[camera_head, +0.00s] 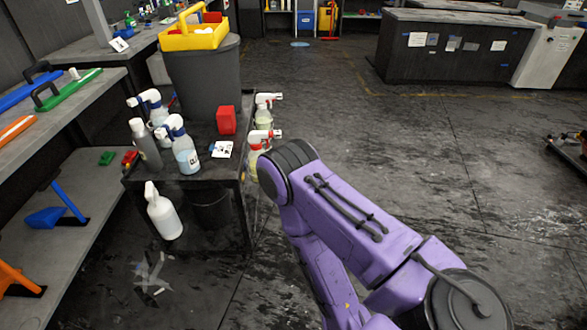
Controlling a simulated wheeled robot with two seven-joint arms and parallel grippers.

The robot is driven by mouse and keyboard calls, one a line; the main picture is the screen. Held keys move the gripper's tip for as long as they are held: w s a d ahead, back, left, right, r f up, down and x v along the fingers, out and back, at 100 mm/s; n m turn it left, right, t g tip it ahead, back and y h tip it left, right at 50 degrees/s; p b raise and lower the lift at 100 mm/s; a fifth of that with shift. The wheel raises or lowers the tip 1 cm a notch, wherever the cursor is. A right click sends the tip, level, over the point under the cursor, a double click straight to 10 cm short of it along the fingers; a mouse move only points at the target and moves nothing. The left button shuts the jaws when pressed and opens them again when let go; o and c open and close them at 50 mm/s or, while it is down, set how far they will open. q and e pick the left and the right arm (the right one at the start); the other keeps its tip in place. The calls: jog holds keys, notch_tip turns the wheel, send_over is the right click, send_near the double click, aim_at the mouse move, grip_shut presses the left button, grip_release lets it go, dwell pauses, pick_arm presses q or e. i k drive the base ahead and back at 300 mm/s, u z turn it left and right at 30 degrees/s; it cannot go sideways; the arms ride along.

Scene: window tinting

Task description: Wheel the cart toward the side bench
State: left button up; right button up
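The dark cart (237,193) stands at the left centre, its near side toward me. Its top carries a grey bucket (205,85) with a yellow caddy (195,36) on it, several spray bottles (187,158) and a red box (226,120). A white bottle (164,215) shows lower down at its front. My purple arm comes in from the lower right and bends beside the cart's right side, in front of part of it. Neither gripper shows. A dark bench (400,52) stands at the back right; I cannot tell whether it is the side bench.
A grey shelf unit (62,225) with squeegees and tools runs close along the left. A workbench (85,48) stands behind it. Open dark floor (430,170) lies right of the cart. A white cabinet (550,55) is at the far right, with a low dark object (568,152) below it.

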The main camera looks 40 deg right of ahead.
aim_at(203, 82)
jog(key=z, duration=0.15)
jog(key=i, duration=1)
